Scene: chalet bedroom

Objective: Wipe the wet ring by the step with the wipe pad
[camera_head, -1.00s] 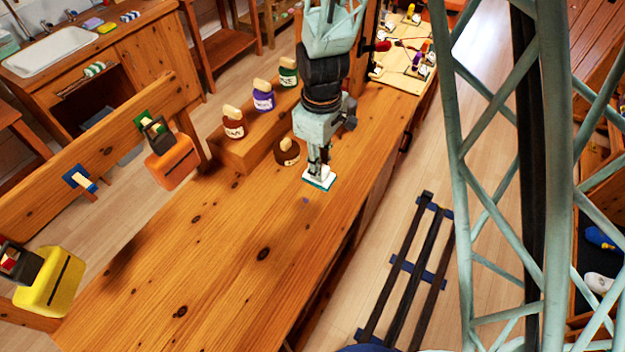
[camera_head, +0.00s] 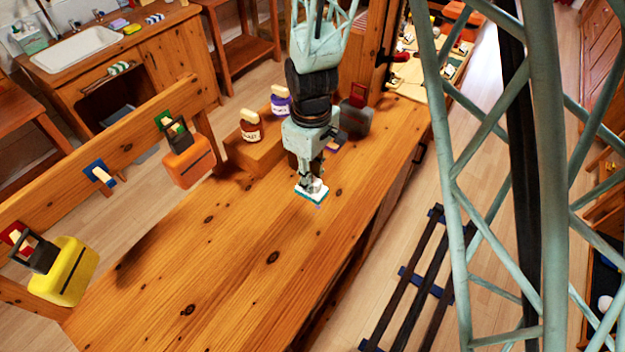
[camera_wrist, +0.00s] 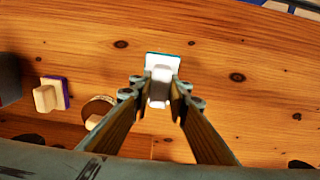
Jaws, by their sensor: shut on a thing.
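My gripper (camera_head: 312,180) is shut on the wipe pad (camera_head: 311,193), a small white block with a teal underside. The wrist view shows my gripper (camera_wrist: 160,98) with its fingers on both sides of the pad's white grip (camera_wrist: 161,84); the pad's flat base (camera_wrist: 163,60) extends beyond them. The pad is low at the table top, in front of the wooden step (camera_head: 240,161); whether it touches the wood I cannot tell. I make out no wet ring now; the pad may hide it.
The table (camera_head: 230,255) is clear toward the front. A red-brown jar (camera_head: 250,126) and a purple jar (camera_head: 281,100) stand on the step.

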